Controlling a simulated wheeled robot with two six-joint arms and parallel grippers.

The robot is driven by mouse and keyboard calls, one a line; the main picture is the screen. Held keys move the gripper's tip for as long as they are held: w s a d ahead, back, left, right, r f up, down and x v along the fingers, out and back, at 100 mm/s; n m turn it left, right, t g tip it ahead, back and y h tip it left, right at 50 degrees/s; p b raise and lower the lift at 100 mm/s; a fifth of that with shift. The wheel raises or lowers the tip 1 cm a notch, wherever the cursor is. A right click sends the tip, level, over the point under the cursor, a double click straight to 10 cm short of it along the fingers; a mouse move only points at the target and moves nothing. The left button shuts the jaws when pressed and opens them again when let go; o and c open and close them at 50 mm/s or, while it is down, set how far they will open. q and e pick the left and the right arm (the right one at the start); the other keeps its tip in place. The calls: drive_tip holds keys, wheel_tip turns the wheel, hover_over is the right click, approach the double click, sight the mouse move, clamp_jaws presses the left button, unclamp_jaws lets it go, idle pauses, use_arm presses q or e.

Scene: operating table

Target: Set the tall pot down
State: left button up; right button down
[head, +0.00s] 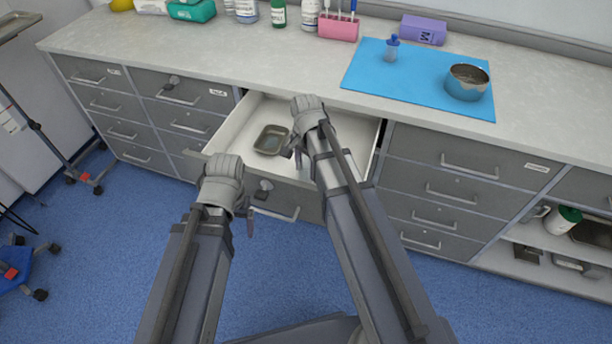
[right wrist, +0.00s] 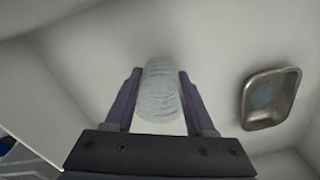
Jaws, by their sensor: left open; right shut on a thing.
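My right gripper (head: 300,150) is inside the open white drawer (head: 227,133). In the right wrist view it is shut on a pale, wrinkled cylinder (right wrist: 160,95), which lies between both fingers above or on the drawer floor; I cannot tell if it touches. The head view hides this cylinder behind my arm. A metal pot (head: 467,83) with a wide mouth stands on the blue mat (head: 372,72), away from both grippers; no other pot is clear. My left gripper (head: 243,208) is open in front of the drawer front, with its fingers partly hidden.
A small metal tray (head: 271,139) lies in the drawer, also in the right wrist view (right wrist: 271,98). A small blue-topped bottle (head: 391,48) stands on the mat. A purple box (head: 424,30), pink holder (head: 338,27) and several bottles line the back. The grey counter's front is clear.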

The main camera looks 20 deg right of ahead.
wheel_tip(320, 180, down, 2)
drive_tip(key=shift+f+b, duration=0.2)
drive_tip(key=shift+b, duration=0.55)
use_arm(q)
wheel_tip(320, 180, down, 2)
drive_tip(key=shift+f, duration=0.1)
use_arm(e)
drive_tip(key=shift+r, duration=0.15)
use_arm(q)
drive_tip(key=shift+f, duration=0.1)
use_arm(e)
drive_tip(key=shift+c, duration=1.2)
unclamp_jaws()
use_arm(q)
wheel_tip(320, 180, up, 12)
drive_tip(key=p, duration=1.2)
use_arm(e)
wheel_tip(320, 180, up, 12)
